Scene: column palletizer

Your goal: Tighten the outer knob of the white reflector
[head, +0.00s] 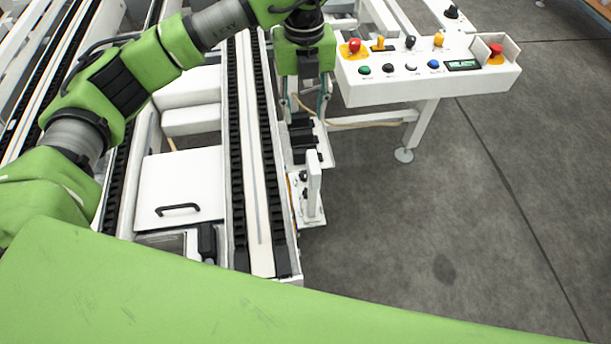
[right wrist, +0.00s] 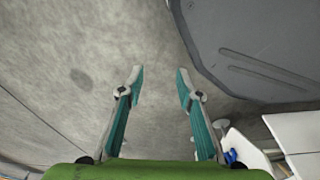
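The white reflector (head: 314,184) is a narrow upright white plate on a small white bracket at the outer right side of the conveyor. Small dark knobs (head: 304,176) show on the bracket beside it; which is the outer one is hard to tell. My left gripper (head: 305,116) points down just beyond the reflector, above a black sensor block (head: 303,136) on the same side. Its fingers are apart, with nothing seen between them. My right gripper (right wrist: 160,80) is open and empty above the grey floor in the right wrist view; the head view does not show it.
The conveyor rail with black chain (head: 238,160) runs left of the bracket. A white control panel (head: 430,75) with coloured buttons stands at the upper right. A white cover with a handle (head: 180,185) lies left. The floor (head: 450,200) at the right is clear.

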